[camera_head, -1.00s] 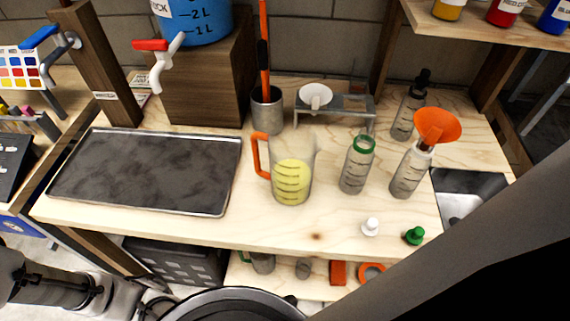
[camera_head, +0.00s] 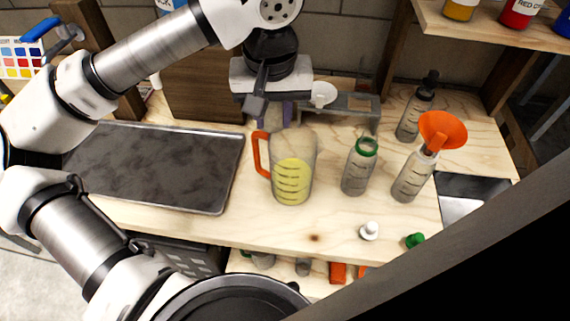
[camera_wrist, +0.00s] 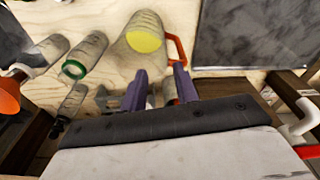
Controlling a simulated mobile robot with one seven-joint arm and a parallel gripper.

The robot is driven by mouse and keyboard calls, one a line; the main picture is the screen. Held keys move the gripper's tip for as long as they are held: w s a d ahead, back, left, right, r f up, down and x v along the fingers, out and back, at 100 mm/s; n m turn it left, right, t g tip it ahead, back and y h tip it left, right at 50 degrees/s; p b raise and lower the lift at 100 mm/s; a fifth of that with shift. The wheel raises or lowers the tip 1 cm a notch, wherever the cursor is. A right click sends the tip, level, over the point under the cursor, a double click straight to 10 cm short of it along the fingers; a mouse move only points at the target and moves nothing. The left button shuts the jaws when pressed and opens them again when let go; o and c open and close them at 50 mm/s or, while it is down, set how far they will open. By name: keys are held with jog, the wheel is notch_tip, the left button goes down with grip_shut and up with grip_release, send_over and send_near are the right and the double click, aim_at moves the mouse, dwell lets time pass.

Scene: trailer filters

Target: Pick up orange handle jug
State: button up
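The jug (camera_head: 293,170) is clear with an orange handle on its left and yellow liquid inside. It stands upright on the wooden bench, right of the dark tray. My gripper (camera_head: 272,112) is above and just behind the jug, near the handle side. In the wrist view the jug (camera_wrist: 146,32) is at the top middle with its orange handle (camera_wrist: 176,48) to the right. The two purple fingers of my gripper (camera_wrist: 158,84) are spread apart with nothing held between them. The fingers seem apart from the jug.
A green-rimmed bottle (camera_head: 359,166) and a bottle with an orange funnel (camera_head: 442,130) stand right of the jug. A dark tray (camera_head: 165,165) lies left. A small rack (camera_head: 350,105) is behind. A white cap (camera_head: 369,230) lies in front.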

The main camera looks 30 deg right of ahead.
aim_at(274, 142)
jog(key=f, duration=0.5)
jog(key=w+f+p, duration=0.1)
jog(key=f, duration=0.2)
jog(key=shift+d, duration=0.15)
jog(key=f+p, duration=0.1)
jog(key=f, duration=0.1)
jog(key=w+f+p, duration=0.1)
jog(key=f, duration=0.1)
jog(key=shift+w+f, duration=0.15)
jog(key=shift+f, duration=0.45)
grip_shut()
dwell(0.6)
